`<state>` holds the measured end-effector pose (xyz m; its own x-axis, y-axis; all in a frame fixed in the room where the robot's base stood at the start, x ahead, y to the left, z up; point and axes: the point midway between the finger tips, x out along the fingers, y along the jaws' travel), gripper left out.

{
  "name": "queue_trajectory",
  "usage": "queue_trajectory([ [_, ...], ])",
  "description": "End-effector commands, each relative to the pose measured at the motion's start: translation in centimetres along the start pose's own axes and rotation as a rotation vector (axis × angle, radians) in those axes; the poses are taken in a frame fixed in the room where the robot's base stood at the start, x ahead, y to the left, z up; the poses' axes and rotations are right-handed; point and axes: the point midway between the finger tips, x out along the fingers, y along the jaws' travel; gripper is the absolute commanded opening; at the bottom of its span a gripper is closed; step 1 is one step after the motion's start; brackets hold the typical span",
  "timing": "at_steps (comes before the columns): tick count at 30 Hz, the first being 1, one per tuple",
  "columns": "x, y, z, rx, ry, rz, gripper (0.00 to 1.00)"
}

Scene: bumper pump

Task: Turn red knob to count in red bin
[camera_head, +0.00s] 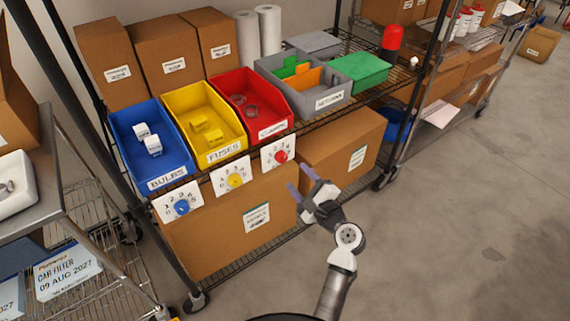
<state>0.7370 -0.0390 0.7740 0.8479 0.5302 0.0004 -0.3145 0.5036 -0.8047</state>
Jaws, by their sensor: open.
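The red bin (261,88), labelled CLAMPS, stands on the shelf and holds a few ring-shaped clamps (244,104); I cannot tell their exact number. The red knob (281,156) sits on a white numbered dial plate (267,163) below that bin. Its pointer setting is too small to read. My gripper (299,181) is open and empty, in front of the shelf, just below and to the right of the red knob. It appears apart from the knob, with its fingers pointing up and left.
The yellow FUSES bin (186,93) and blue BULBS bin (180,172) stand left, with a yellow knob (236,181) and blue knob (181,207) below. A grey RETURNS bin (352,88) stands right. Cardboard boxes (213,240) fill the lower shelf. The floor at right is clear.

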Motion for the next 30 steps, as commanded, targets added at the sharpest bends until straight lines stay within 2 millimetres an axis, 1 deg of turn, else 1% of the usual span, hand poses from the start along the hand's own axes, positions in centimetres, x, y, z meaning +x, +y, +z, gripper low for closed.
queue_trajectory([
  [1,-1.6,0.7,-1.4,0.07,0.007,0.0,0.55],
  [3,-2.9,1.1,-2.4,0.135,0.007,0.0,0.55],
  [5,-3.2,1.3,-2.6,0.163,0.003,0.0,0.55],
  [7,-2.9,1.2,-2.6,0.171,0.0,0.0,0.55],
  [11,-0.9,1.1,-2.5,0.167,-0.001,0.001,0.55],
  [21,6.4,1.1,-2.4,0.165,-0.001,0.001,0.55],
  [25,8.5,1.1,-2.5,0.164,0.0,0.0,0.55],
  [30,10.0,1.1,-2.5,0.163,0.001,-0.001,0.55],
])
